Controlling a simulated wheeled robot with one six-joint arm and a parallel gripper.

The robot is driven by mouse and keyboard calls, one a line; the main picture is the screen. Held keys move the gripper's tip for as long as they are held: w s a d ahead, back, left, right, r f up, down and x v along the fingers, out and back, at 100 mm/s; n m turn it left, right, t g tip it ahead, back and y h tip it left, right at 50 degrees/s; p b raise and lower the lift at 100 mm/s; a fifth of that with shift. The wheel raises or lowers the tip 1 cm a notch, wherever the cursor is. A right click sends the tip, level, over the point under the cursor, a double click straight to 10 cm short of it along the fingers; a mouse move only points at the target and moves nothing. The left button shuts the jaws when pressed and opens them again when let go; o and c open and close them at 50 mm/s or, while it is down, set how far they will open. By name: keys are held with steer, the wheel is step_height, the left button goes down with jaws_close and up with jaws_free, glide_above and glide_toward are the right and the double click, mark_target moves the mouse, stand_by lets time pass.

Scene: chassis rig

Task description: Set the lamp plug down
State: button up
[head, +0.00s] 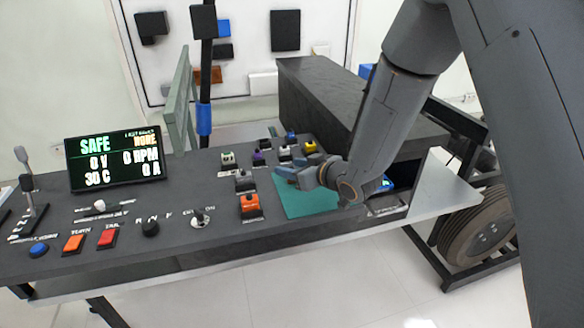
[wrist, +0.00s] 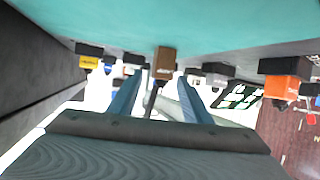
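A small brown block with a dark labelled end, likely the lamp plug (wrist: 165,58), shows in the middle of the wrist view against the teal mat. A thin dark stem or cable runs from it between the fingers. My gripper (wrist: 160,82) has its two blue fingers apart, one on each side of the block, with visible gaps. In the head view my gripper (head: 298,177) is low over the teal mat (head: 312,203), and the block is hidden there. The wrist view is upside down, with the mat (wrist: 130,22) at the top.
Several coloured plugs or sockets stand behind and left of the mat, including a yellow one (head: 310,147) and an orange one (head: 250,204). A dark box (head: 330,95) stands behind. A display (head: 118,158) and switches are at left. The mat's front is clear.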

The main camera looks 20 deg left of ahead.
steer(key=shift+r, duration=0.1)
steer(key=shift+d+r, duration=0.15)
steer(key=b+v, duration=0.1)
steer(key=v, duration=1)
steer(key=shift+s+d+b, duration=0.2)
steer(key=shift+d+b, duration=0.1)
steer(key=d+m+h, duration=0.1)
steer(key=d, duration=0.2)
steer(key=w+d+f+h, duration=0.1)
steer(key=d+h, duration=0.1)
steer(key=d, duration=0.1)
steer(key=w+d+m+h, duration=0.1)
steer(key=d, duration=0.2)
steer(key=shift+d+f+m+t, duration=0.1)
steer(key=shift+f+m+t, duration=0.2)
steer(key=s+d+f+m+g+h, duration=0.1)
steer(key=s+d+m+g+h, duration=0.15)
steer(key=s+d, duration=0.45)
steer(key=s+d+f+m+g+h, duration=0.1)
steer(key=s+d+m+g+h, duration=0.2)
steer(key=d, duration=0.7)
steer(key=s+d+m+g+h, duration=0.1)
steer(key=s+d+m+g, duration=0.1)
steer(key=s, duration=0.9)
steer(key=shift+s+d+r+m+g, duration=0.15)
steer(key=shift+d+r+m+g, duration=0.25)
steer(key=shift+g, duration=0.15)
steer(key=shift+c, duration=0.4)
